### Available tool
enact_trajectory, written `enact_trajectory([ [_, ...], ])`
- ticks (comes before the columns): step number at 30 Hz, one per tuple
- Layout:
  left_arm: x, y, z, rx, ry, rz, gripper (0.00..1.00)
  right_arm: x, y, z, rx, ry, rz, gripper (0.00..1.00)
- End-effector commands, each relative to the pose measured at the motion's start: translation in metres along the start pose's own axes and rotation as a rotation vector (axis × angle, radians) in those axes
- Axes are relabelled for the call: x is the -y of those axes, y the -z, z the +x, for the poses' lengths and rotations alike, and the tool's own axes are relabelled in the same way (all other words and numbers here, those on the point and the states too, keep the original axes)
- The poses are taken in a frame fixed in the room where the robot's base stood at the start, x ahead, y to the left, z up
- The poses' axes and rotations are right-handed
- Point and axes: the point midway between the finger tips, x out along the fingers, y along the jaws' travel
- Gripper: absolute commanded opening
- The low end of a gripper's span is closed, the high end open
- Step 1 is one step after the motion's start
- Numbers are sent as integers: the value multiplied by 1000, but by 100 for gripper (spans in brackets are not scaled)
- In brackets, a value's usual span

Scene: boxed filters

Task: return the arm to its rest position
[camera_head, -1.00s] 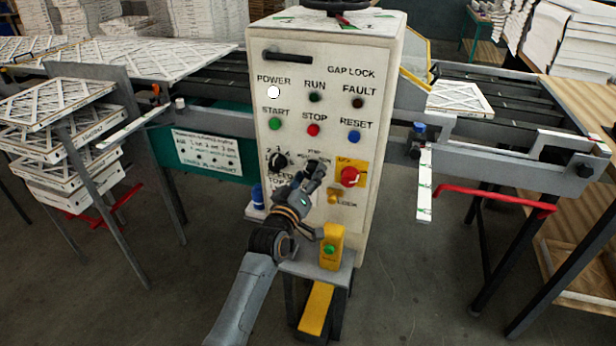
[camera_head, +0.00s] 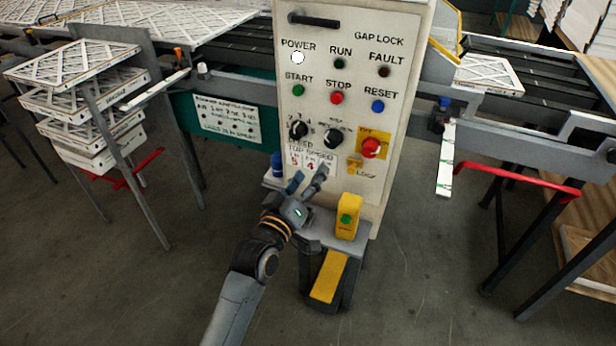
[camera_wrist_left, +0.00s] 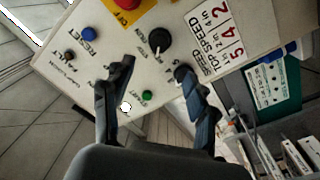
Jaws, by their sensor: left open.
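My left gripper (camera_head: 306,182) is open and empty in the head view, in front of the lower part of the white control cabinet (camera_head: 393,50). It is below the two black knobs and covers part of the speed label (camera_head: 302,160). In the left wrist view my left gripper (camera_wrist_left: 160,100) has its two dark fingers spread apart with nothing between them. The cabinet face (camera_wrist_left: 125,65) shows behind the fingers, with the green start button (camera_wrist_left: 147,96) and a black knob (camera_wrist_left: 160,40). Whether a finger touches the panel cannot be told. My right gripper is not in view.
A yellow box with a green button (camera_head: 347,217) stands on a grey ledge just right of my left gripper. Stacked filters (camera_head: 75,100) stand at the left. A red bar (camera_head: 515,180) juts out at the right. The floor (camera_head: 420,290) in front is clear.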

Motion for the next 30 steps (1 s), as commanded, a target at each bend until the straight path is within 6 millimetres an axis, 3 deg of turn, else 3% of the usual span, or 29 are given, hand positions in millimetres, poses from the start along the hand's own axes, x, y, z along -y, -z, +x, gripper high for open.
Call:
enact_trajectory([
  [11,0,0,0,0,0,0,58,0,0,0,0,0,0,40],
  [15,14,-16,-1,30,27,12,58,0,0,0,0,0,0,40],
  [17,31,-36,-4,66,58,28,58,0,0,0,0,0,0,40],
  [23,119,-141,-38,270,214,113,58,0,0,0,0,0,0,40],
  [26,164,-196,-71,385,288,158,58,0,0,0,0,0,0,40],
  [30,219,-266,-132,552,379,219,58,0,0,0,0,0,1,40],
])
